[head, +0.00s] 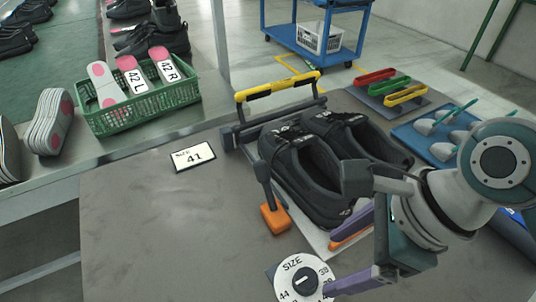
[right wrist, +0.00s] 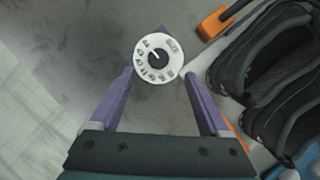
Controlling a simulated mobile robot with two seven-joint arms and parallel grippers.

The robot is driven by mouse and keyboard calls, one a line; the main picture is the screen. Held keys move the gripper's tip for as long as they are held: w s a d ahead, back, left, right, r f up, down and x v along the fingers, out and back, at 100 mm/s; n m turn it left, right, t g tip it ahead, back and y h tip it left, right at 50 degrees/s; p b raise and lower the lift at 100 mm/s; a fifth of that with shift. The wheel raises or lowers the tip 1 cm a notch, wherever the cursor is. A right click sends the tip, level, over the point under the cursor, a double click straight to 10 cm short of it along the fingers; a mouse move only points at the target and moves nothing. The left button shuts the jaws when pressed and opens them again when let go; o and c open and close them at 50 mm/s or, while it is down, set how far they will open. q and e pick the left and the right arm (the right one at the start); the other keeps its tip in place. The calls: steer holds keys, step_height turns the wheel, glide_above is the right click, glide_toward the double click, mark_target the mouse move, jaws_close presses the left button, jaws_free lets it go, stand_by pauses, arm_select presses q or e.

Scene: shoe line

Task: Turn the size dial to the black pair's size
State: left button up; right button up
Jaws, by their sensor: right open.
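The size dial (head: 287,276) is a white disc with a dark central knob, lying at the bottom of the head view. It carries the word SIZE and numbers, with 44 at its lower left and 39 at its right. The knob's white mark is small, and I cannot tell which number it is set to. The black pair of shoes (head: 296,178) sits behind the dial. A card (head: 193,156) reading SIZE 41 lies left of the shoes. My right gripper (head: 330,266) is open beside the dial. In the right wrist view the dial (right wrist: 144,70) shows between and beyond the fingertips.
An orange-based tool with a dark handle (head: 275,219) stands between the dial and the shoes. A yellow-barred frame (head: 278,87) is behind the shoes. A green crate (head: 143,112) holds 42 L and 42 R insoles.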

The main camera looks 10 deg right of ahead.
mark_target(309, 277)
steer(key=b+x, duration=0.1)
steer(key=x, duration=0.1)
steer(key=b+x, duration=0.1)
steer(key=x, duration=0.2)
steer(key=b+x, duration=0.1)
steer(key=x, duration=0.1)
steer(key=shift+s+d+f, duration=0.15)
steer(key=shift+s+f, duration=0.1)
steer(key=shift+f, duration=0.25)
steer(key=shift+w+a+f+b, duration=0.15)
steer(key=shift+a+f+b, duration=0.1)
steer(key=shift+f+b, duration=0.2)
steer(key=shift+c, duration=1.3)
jaws_close()
